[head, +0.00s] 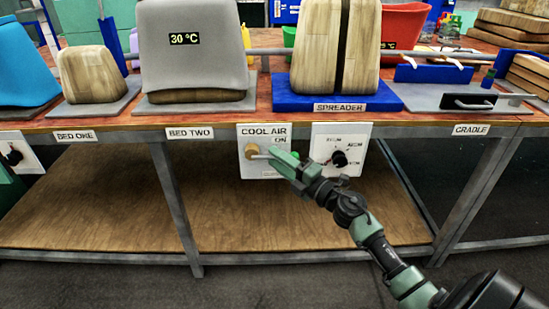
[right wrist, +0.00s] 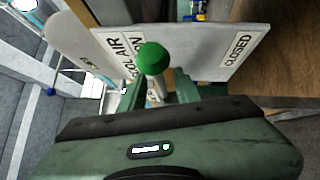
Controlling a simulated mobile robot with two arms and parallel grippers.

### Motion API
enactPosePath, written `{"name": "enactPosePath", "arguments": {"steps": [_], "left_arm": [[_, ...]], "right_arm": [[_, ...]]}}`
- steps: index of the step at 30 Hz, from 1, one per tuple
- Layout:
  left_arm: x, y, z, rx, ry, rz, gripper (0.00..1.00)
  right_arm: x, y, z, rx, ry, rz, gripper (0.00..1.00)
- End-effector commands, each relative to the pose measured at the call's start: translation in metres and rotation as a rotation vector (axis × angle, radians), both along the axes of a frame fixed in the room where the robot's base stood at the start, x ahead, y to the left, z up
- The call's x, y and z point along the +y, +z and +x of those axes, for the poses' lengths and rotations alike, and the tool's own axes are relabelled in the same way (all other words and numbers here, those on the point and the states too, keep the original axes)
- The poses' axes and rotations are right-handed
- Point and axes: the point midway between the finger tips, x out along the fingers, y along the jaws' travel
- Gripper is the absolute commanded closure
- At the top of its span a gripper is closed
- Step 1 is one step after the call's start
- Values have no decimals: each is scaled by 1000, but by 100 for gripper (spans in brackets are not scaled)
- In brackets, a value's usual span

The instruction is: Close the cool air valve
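The cool air valve panel (head: 250,168) is a white plate under the table's front edge, marked COOL AIR and ON. It has a brass hub (head: 252,151) and a grey lever pointing right. In the right wrist view the panel (right wrist: 205,62) also shows the word CLOSED, and a green ball knob (right wrist: 153,58) at the lever's end faces the camera. My right gripper (head: 284,162) is at the lever. Its green fingers (right wrist: 160,88) stand apart on either side of the lever behind the knob; contact is unclear. My left gripper is not in view.
A dial panel (head: 324,158) with a black knob is just right of the valve. A wooden lower shelf (head: 100,215) lies below. Table legs stand at both sides.

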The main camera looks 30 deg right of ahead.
Motion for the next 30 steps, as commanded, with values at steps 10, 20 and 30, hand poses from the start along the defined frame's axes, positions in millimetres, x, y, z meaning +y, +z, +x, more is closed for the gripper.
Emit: {"name": "enactPosePath", "arguments": {"steps": [10, 20, 30], "left_arm": [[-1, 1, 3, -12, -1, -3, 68], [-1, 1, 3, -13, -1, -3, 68], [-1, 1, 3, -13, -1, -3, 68]], "right_arm": [[3, 2, 14, 1, 0, 0, 67], [3, 1, 13, 1, 0, 0, 100], [3, 1, 13, 1, -1, 0, 100]]}}
